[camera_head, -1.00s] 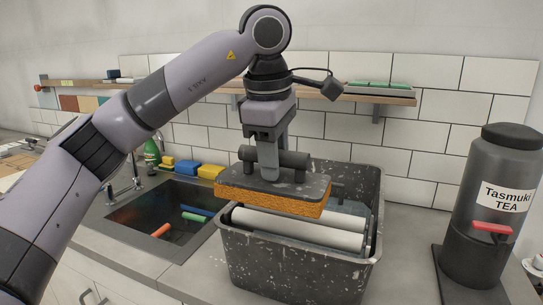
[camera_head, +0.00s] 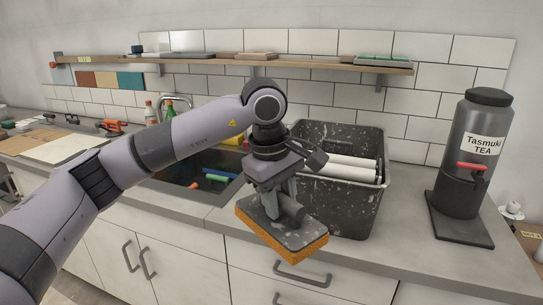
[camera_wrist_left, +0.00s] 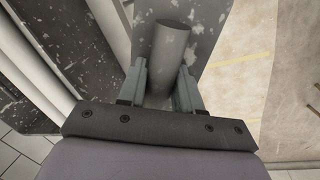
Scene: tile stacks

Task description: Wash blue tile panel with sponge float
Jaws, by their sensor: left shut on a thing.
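The sponge float has a grey speckled plate (camera_head: 297,234) with an orange sponge (camera_head: 262,238) under it and a round grey handle. My left gripper (camera_head: 282,200) is shut on the handle, and the float is held tilted in front of the counter edge, near the drawers. The left wrist view shows the handle (camera_wrist_left: 172,60) between the fingers (camera_wrist_left: 160,88). Small tile samples (camera_head: 105,80) in brown, tan and teal stand under the shelf at the left; I cannot make out a blue tile panel. My right gripper is not in view.
A dark speckled bucket (camera_head: 352,212) with white rollers (camera_head: 350,168) stands on the counter behind the float. A sink (camera_head: 185,180) with coloured objects is to the left. A tea urn (camera_head: 468,150) stands at the right. The counter (camera_head: 400,245) between bucket and urn is bare.

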